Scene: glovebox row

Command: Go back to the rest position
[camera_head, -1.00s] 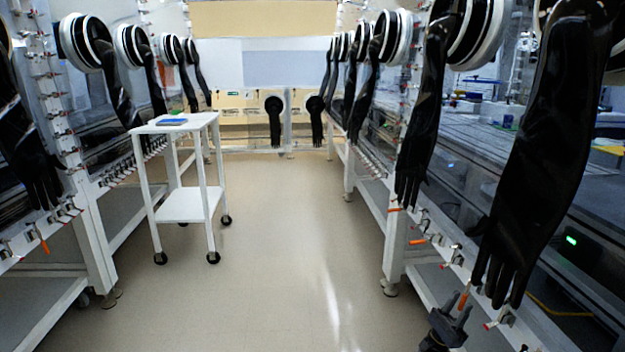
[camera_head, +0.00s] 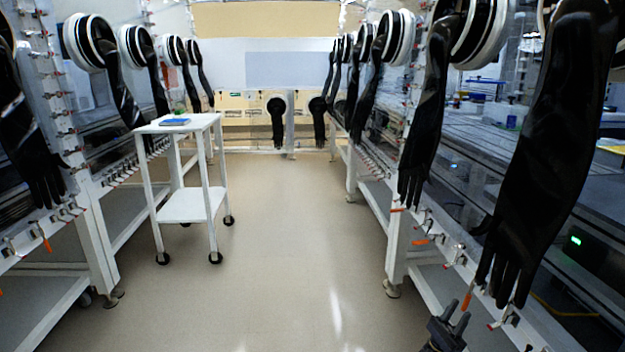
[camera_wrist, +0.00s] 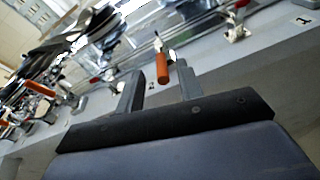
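My gripper (camera_head: 458,310) is low at the right edge of the aisle in the head view, beside the glovebox frame. Its two dark fingers stand apart with a clear gap, and nothing is held between them. An orange clamp handle (camera_head: 467,300) hangs just above the fingertips in the head view. In the wrist view my gripper (camera_wrist: 160,88) shows from behind, and the orange handle (camera_wrist: 161,70) appears in the gap between the fingers, without visible contact.
A long black glove (camera_head: 550,160) hangs close above my gripper. More orange-handled clamps line the frame. A white cart (camera_head: 188,206) carrying a blue item (camera_head: 174,122) stands left. The aisle floor (camera_head: 275,265) between is clear.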

